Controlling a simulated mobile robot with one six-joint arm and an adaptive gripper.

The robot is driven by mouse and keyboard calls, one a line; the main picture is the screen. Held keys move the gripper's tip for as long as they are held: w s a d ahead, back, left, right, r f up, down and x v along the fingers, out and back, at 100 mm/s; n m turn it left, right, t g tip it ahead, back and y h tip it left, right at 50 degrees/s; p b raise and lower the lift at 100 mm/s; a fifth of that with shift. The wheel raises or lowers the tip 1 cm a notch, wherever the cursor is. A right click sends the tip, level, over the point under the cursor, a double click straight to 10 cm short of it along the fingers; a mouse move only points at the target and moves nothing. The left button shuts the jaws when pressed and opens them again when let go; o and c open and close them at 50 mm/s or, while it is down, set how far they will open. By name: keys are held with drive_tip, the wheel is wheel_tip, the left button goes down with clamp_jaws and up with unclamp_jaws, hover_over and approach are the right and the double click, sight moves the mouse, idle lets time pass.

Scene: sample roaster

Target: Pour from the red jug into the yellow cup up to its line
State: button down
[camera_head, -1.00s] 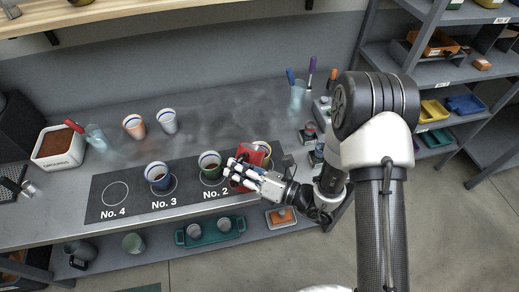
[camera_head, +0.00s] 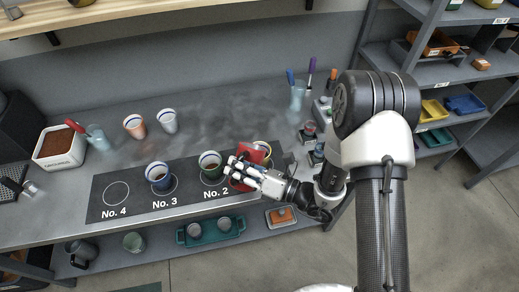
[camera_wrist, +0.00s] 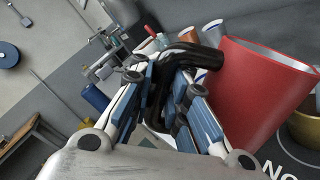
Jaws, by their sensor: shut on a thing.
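My gripper (camera_head: 243,174) is shut on the black handle (camera_wrist: 187,58) of the red jug (camera_head: 249,158). In the wrist view the jug (camera_wrist: 262,92) fills the right side and looks tilted in that picture; its contents are hidden. The yellow cup (camera_head: 263,147) stands at the right end of the dark mat, partly behind the jug. In the wrist view the cup (camera_wrist: 303,130) shows at the right edge, next to the jug. I cannot see its line or its fill level, nor whether jug and cup touch.
An orange cup (camera_head: 134,128) and a pale cup (camera_head: 168,121) stand behind.

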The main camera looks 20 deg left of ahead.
drive_tip(key=shift+w+r+m+p, duration=0.35)
drive_tip(key=shift+w+m+p, duration=0.15)
drive_tip(key=shift+m, duration=0.2)
idle(3.6)
drive_tip(key=s+f+n+b, duration=0.4)
drive_tip(key=b, duration=0.1)
drive_tip(key=shift+a+f+b, duration=0.1)
drive_tip(key=shift+a+b, duration=0.1)
drive_tip(key=shift+b, duration=0.1)
drive_tip(key=shift+s+r+n, duration=0.25)
drive_tip(key=shift+r+n, duration=0.1)
drive_tip(key=shift+n, duration=0.05)
wheel_tip(320, 180, up, 7)
drive_tip(key=n+p, duration=0.6)
drive_tip(key=p, duration=0.2)
hover_over(234, 184)
drive_tip(key=s+a, duration=0.2)
drive_tip(key=s, duration=0.2)
drive_tip(key=shift+d+r, duration=0.15)
drive_tip(key=shift+d, duration=0.1)
